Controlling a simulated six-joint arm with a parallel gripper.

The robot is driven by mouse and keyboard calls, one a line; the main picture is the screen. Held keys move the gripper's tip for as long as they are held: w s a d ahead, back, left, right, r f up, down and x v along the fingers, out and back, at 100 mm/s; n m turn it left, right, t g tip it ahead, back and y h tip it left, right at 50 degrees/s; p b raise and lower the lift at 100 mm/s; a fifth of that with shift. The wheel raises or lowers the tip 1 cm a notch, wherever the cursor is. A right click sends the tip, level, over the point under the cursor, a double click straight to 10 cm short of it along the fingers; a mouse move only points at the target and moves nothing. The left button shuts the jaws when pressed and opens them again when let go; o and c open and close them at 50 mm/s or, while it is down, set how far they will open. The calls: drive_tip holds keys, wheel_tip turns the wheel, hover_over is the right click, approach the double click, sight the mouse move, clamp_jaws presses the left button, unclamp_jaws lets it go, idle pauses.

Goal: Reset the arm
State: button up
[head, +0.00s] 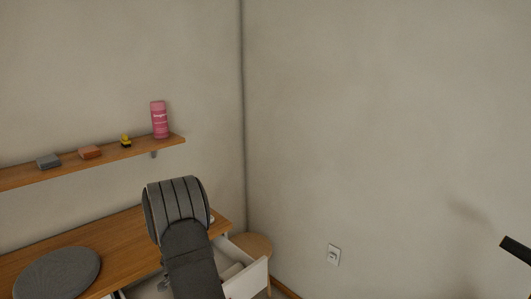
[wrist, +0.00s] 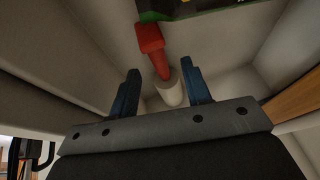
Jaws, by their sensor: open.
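In the wrist view my gripper (wrist: 162,71) is open, with its two blue fingers apart. It points into a pale, box-like space that looks like the inside of an open drawer. A red object (wrist: 151,48) with a white cylindrical part (wrist: 172,94) lies ahead, partly between the fingers in the picture. I cannot tell whether a finger touches it. In the head view the open white drawer (head: 252,281) shows under the desk. My gripper cannot be made out there.
A wooden desk (head: 115,236) bears a round grey pad (head: 57,275). A dark grey ribbed form (head: 176,208) hides part of desk and drawer. A wall shelf (head: 30,178) holds a pink can (head: 159,120) and small items. A green-and-black object (wrist: 185,8) shows in the wrist view.

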drive_tip(key=x, duration=0.4)
drive_tip(key=shift+s+f, duration=0.2)
drive_tip(key=shift+s, duration=0.15)
drive_tip(key=shift+x, duration=0.75)
drive_tip(key=shift+d, duration=0.1)
drive_tip(key=shift+r, duration=0.1)
